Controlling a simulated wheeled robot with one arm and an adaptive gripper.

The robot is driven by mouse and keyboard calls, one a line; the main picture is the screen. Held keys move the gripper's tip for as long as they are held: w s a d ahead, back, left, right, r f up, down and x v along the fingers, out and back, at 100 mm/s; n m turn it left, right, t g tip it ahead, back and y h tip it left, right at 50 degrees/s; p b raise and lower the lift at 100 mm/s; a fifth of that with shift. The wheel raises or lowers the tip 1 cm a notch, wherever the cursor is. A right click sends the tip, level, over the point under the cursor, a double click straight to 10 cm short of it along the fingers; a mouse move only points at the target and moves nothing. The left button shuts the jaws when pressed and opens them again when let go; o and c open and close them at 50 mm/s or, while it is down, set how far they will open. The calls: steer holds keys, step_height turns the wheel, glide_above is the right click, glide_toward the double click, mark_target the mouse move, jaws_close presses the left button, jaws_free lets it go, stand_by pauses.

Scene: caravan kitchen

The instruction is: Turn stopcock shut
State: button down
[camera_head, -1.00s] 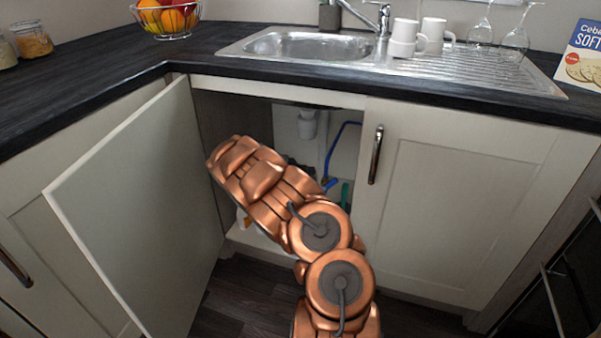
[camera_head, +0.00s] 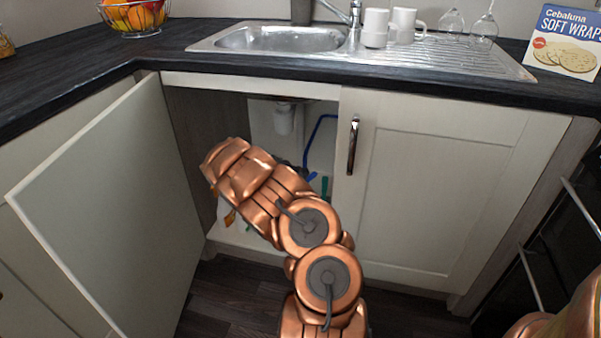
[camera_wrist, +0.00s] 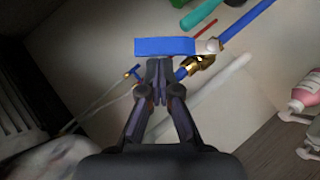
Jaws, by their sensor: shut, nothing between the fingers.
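The stopcock's blue lever (camera_wrist: 165,47) lies roughly level across the upper middle of the wrist view. Its brass body (camera_wrist: 194,64) is just to the lever's lower right, on the blue pipe (camera_wrist: 246,20). My gripper (camera_wrist: 158,66) is shut and empty. Its fingertips are at the lever's lower edge, left of the brass body; I cannot tell whether they touch. In the head view my arm reaches into the open cupboard and hides my gripper and most of the stopcock. A bent blue pipe (camera_head: 311,140) shows beyond it.
The open cupboard door (camera_head: 105,205) stands left of my arm; the shut door (camera_head: 440,190) is right. The sink (camera_head: 285,40) is above. In the wrist view a smaller blue handle (camera_wrist: 132,72), a green object (camera_wrist: 200,13) and a pink bottle (camera_wrist: 305,92) are nearby.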

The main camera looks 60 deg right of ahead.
steer(key=shift+s+a+b, duration=0.15)
steer(key=shift+s+b, duration=0.15)
steer(key=shift+s, duration=0.05)
steer(key=shift+f, duration=0.1)
steer(key=shift+s+m+t+b, duration=0.15)
steer(key=shift+m+t+b, duration=0.15)
steer(key=shift+b, duration=0.4)
